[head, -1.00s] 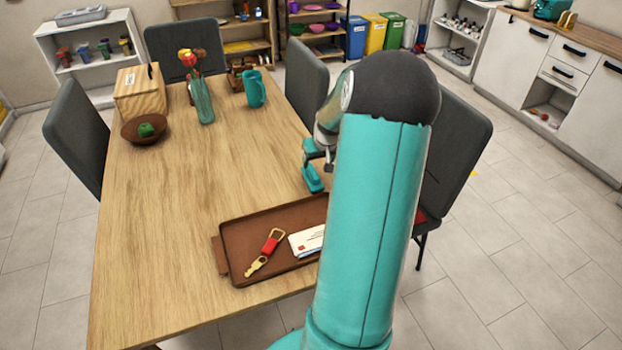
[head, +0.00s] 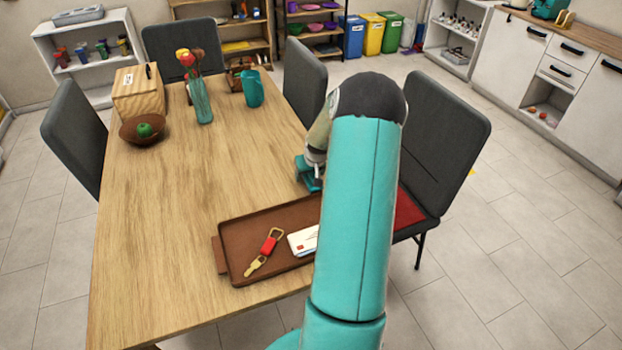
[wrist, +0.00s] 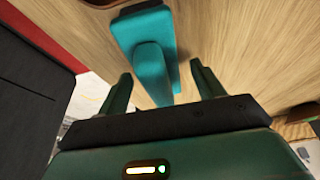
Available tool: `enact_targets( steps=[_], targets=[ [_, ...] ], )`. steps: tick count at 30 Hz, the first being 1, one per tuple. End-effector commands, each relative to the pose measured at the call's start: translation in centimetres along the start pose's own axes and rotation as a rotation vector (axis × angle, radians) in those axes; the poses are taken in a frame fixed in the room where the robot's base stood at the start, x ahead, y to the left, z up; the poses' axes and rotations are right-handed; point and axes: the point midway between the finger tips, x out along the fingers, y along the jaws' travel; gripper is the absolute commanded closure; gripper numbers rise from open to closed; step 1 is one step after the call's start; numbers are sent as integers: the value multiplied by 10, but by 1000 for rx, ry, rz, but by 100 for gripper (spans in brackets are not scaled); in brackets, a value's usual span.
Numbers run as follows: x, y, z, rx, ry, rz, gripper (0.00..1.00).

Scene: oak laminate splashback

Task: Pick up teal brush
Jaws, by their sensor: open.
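The teal brush (wrist: 145,28) lies on the wooden table. In the wrist view it shows a wide, flat part and a raised handle that points toward my gripper. My gripper (wrist: 161,74) is open, with one finger on each side of the handle's near end. Gaps show between the fingers and the handle, and nothing is held. In the head view the brush (head: 304,176) is at the table's right edge, partly hidden by my wrist.
A brown tray (head: 232,240) holding a red key fob and white envelopes lies in front of the brush. Dark chairs (head: 446,140) stand close to the table's right side. The table's middle (head: 190,180) is clear. A vase, teal jug and bowl stand farther back.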

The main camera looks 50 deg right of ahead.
Motion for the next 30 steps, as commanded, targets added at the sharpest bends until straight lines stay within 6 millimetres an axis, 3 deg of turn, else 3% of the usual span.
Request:
enact_targets(
  steps=[23,26,30],
  targets=[
    [4,0,2,-1,0,0,33],
    [4,0,2,-1,0,0,46],
    [4,0,2,-1,0,0,74]
  ],
)
